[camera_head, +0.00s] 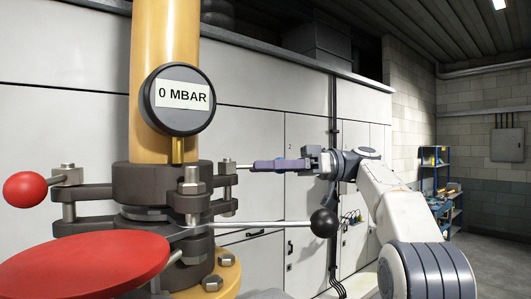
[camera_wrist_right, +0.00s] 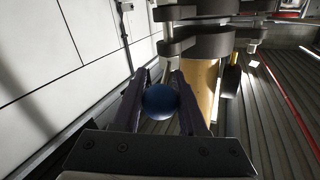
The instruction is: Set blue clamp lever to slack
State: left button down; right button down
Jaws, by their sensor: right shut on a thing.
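The blue clamp lever's ball knob (camera_wrist_right: 160,102) sits between my right gripper's two fingers in the right wrist view. In the head view the lever's thin rod (camera_head: 244,166) sticks out to the right from the dark pipe clamp (camera_head: 170,185); the knob is hidden there by the fingers. My right gripper (camera_head: 262,165) is shut on the knob, reaching in from the right with its fingers about level. My left gripper is not in view.
A black-knobbed lever (camera_head: 324,222) projects just below my right gripper. A red-knobbed lever (camera_head: 25,189) and a red disc-shaped handle (camera_head: 85,265) are at the left. The gauge (camera_head: 178,99) on the yellow pipe reads 0 MBAR. Pale cabinets stand behind.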

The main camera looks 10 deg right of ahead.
jog(key=shift+w+a, duration=0.1)
dwell(0.4)
jog(key=shift+c, duration=2.3)
grip_release()
jog(key=d+p, duration=0.2)
jog(key=d, duration=0.5)
jog(key=shift+w+d, duration=0.2)
jog(key=shift+w, duration=0.2)
